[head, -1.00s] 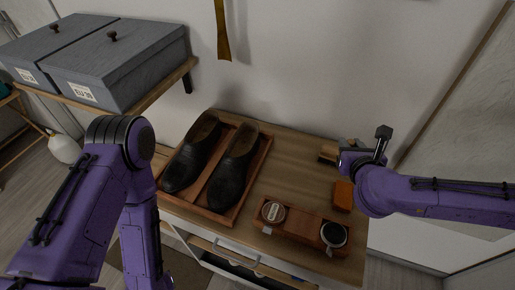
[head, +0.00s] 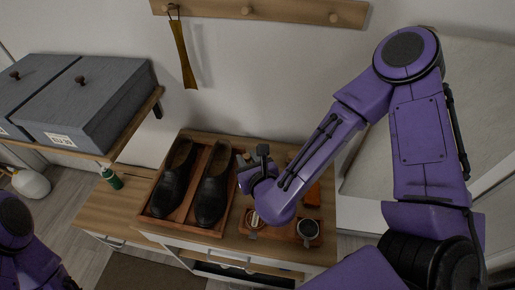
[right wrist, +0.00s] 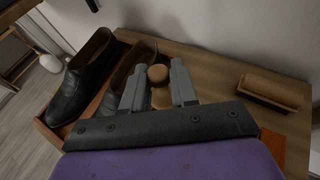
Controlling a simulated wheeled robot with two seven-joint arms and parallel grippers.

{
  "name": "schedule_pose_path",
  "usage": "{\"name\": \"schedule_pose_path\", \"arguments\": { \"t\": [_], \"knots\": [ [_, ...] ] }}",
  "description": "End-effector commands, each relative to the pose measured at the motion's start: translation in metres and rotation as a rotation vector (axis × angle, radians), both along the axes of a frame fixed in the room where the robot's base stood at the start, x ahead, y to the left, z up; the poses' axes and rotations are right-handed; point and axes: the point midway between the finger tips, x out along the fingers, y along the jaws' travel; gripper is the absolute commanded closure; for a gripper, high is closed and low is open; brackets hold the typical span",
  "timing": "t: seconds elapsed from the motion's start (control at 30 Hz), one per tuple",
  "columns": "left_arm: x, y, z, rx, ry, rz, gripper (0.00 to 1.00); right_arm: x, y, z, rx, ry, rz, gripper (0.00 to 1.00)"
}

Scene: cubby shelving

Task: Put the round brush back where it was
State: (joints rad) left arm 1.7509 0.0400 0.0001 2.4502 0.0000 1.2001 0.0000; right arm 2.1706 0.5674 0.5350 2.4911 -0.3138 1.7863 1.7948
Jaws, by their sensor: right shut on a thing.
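The round brush (right wrist: 158,74) shows in the right wrist view as a light wooden rounded piece between the two grey fingers. My right gripper (right wrist: 158,90) is shut on it; the brush's lower part is mostly hidden. In the head view my right gripper (head: 245,175) is just right of the shoe tray, above the wooden bench top, behind the tin tray (head: 283,231). I cannot tell whether the brush touches the bench. My left arm shows at the lower left of the head view, but its gripper is out of view.
Black shoes (head: 211,196) lie in a wooden tray (head: 187,222). A rectangular brush (right wrist: 270,90) lies at the back right of the bench, with an orange block (head: 312,195) nearby. A dark tin (head: 308,228) sits in the tin tray. Grey boxes (head: 95,110) stand on the left shelf.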

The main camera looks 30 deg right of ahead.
Motion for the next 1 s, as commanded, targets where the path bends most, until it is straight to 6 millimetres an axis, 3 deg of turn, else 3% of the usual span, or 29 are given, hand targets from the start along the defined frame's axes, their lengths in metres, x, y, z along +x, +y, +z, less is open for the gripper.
{"name": "schedule_pose_path", "arguments": {
  "t": [0.03,0.17,0.33,0.7,0.8,1.0],
  "knots": [
    [0.0,0.0,0.017,0.0,0.0,0.0,0.09,-0.005,-0.002,0.014,-0.007,0.0,-0.005,1.0],
    [0.0,0.0,0.014,-0.001,0.001,0.0,0.09,-0.007,-0.009,0.01,-0.007,0.001,-0.022,1.0],
    [0.0,0.0,-0.03,-0.001,0.001,0.0,0.09,0.011,-0.024,-0.012,-0.002,-0.003,-0.028,1.0],
    [0.0,0.0,-0.106,0.0,0.001,0.0,0.09,0.044,-0.049,-0.028,-0.002,-0.004,-0.024,1.0],
    [0.0,0.0,-0.086,0.0,0.001,0.0,0.09,0.06,-0.062,-0.025,-0.007,0.005,-0.024,1.0],
    [0.0,0.0,-0.082,0.0,0.0,0.0,0.09,0.084,-0.08,-0.062,-0.008,0.008,-0.023,1.0]
  ]
}}
